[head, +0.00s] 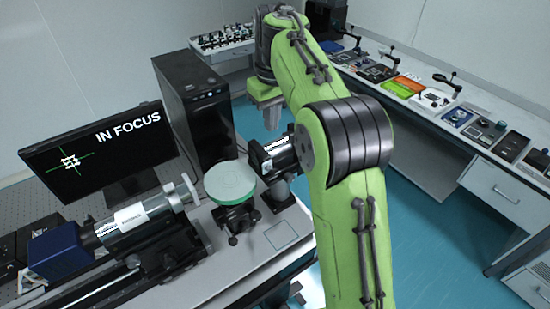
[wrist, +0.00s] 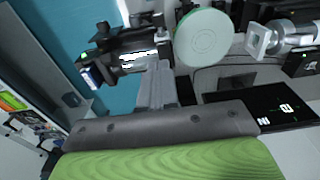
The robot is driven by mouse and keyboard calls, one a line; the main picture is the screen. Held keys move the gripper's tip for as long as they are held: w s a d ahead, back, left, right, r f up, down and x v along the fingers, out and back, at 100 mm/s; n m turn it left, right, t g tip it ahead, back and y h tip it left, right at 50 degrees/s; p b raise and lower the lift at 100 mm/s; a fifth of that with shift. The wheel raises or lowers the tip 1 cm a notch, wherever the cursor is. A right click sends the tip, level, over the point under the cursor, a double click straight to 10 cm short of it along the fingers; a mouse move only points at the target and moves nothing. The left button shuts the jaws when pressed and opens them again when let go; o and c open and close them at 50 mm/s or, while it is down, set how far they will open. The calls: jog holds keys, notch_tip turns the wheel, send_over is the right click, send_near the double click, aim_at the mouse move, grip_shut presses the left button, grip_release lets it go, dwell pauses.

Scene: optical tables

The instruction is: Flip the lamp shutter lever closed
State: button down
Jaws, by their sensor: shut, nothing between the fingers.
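The lamp (head: 279,152) is a dark cylinder with a pale label on a post, right of the green disc. In the wrist view the lamp (wrist: 128,50) lies sideways, just left of my fingertips. I cannot make out its shutter lever or the lever's position in either view; my arm covers part of the lamp's right side in the head view. My gripper (head: 272,119) points down behind and above the lamp. In the wrist view my gripper (wrist: 158,72) has its grey fingers together and empty. I cannot tell whether they touch the lamp.
The green disc (head: 229,182) stands on its mount between the lamp and the silver tube (head: 140,220). A monitor (head: 100,145) reading "IN FOCUS" and a black computer tower (head: 196,105) stand behind. A side bench (head: 440,115) with instruments runs along the right, across open floor.

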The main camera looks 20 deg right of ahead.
jog(key=b, duration=0.2)
send_near(275, 170)
jog(key=f, duration=0.2)
jog(key=w+f, duration=0.1)
jog(key=f, duration=0.2)
jog(key=shift+w+a+f, duration=0.15)
jog(key=shift+w+f, duration=0.05)
jog(key=shift+f, duration=0.05)
jog(key=shift+s+f, duration=0.4)
jog(key=shift+s, duration=0.1)
jog(key=shift+w, duration=0.1)
jog(key=shift+f+b, duration=0.15)
jog(key=shift+b, duration=0.35)
